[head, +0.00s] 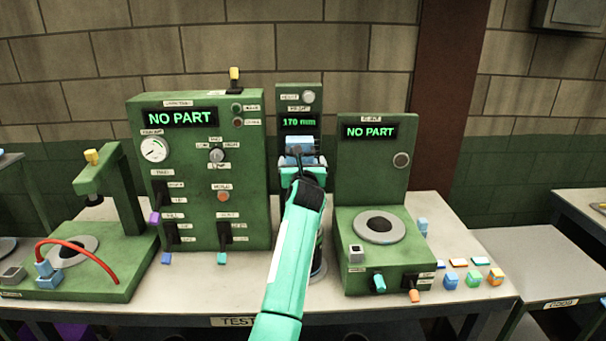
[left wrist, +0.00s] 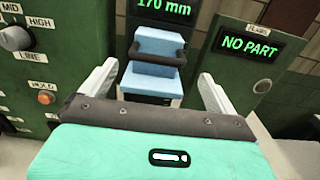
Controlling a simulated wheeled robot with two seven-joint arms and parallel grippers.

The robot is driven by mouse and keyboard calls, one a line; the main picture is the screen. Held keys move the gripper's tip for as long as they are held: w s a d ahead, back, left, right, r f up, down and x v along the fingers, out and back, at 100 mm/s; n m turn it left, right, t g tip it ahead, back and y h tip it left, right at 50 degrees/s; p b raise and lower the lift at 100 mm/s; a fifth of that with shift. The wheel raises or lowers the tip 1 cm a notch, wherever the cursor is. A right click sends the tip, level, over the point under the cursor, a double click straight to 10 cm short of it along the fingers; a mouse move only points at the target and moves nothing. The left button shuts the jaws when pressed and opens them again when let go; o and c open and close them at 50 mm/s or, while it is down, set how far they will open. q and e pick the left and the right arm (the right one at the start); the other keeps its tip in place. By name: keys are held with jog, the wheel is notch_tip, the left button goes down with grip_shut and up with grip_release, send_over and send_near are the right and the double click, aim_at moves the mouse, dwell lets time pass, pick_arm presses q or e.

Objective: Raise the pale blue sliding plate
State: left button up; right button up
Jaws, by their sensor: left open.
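The pale blue sliding plate (head: 299,145) is on the narrow green height column (head: 284,97) at the back of the bench, below a display reading 170 mm. In the left wrist view the plate (left wrist: 150,80) has an upright back part, a flat front part and a dark bar across it. My left gripper (head: 304,163) is in front of the plate. In the left wrist view my left gripper (left wrist: 160,82) is open, with one finger on each side of the plate and nothing held between them. My arm hides the lower column. My right gripper is not in view.
A wide green tester (head: 198,133) with switches stands to the left, its display reading NO PART. A green station (head: 373,165) with a round pad stands close on the right. A green press (head: 92,177) is far left. Small coloured blocks (head: 474,279) lie at the bench's right end.

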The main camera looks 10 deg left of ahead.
pick_arm(q)
jog(key=shift+b+v, duration=0.65)
jog(key=shift+v, duration=1.9)
